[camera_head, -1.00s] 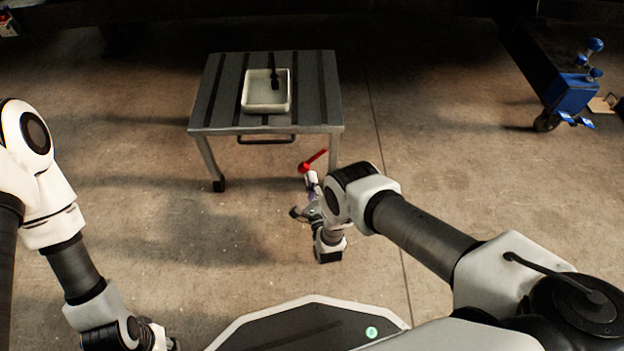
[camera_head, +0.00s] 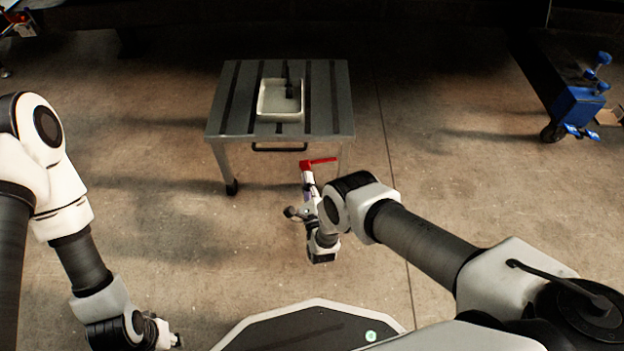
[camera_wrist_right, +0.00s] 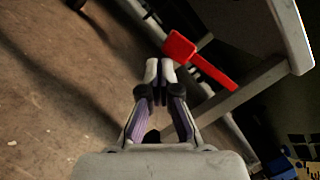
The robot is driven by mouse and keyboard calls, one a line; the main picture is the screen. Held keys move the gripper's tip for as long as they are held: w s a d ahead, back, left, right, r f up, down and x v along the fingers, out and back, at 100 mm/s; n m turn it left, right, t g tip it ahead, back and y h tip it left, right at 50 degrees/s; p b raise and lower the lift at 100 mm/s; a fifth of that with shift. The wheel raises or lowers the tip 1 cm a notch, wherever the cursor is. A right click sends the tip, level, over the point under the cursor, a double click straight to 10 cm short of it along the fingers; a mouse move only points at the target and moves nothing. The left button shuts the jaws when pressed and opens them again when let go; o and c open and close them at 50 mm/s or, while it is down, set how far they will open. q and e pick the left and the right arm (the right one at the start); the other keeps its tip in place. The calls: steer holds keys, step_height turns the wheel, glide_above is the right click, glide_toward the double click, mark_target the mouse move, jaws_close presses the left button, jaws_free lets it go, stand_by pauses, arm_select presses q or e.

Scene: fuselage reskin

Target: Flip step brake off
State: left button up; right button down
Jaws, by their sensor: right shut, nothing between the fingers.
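A red lever (camera_head: 320,162), which looks like the step brake handle, sits at the front right of the grey step table (camera_head: 232,128), near its right leg. It lies nearly level in the head view. It also shows in the right wrist view (camera_wrist_right: 203,62), just beyond and to the right of my right gripper's tips. My right gripper (camera_wrist_right: 160,70) is shut and empty, its tips close to the lever's wide end; I cannot tell if they touch. In the head view my right gripper (camera_head: 308,180) is just below the lever. My left gripper (camera_head: 174,341) hangs low at the left, its fingers unclear.
A white tray (camera_head: 262,112) with a dark tool (camera_head: 289,80) lies on the table top. A blue wheeled cart (camera_head: 577,106) stands at the far right. The concrete floor between me and the table is mostly clear.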

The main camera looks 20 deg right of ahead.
steer(key=shift+w+a+r+p, duration=0.1)
steer(key=shift+a+r+p, duration=0.15)
steer(key=shift+r+p, duration=0.35)
steer(key=shift+w+a+r+p, duration=0.1)
steer(key=shift+a+r+p, duration=0.15)
steer(key=shift+r+p, duration=0.25)
steer(key=shift+r, duration=0.15)
steer(key=s+a+f, duration=0.1)
steer(key=s+f, duration=0.1)
steer(key=s, duration=1)
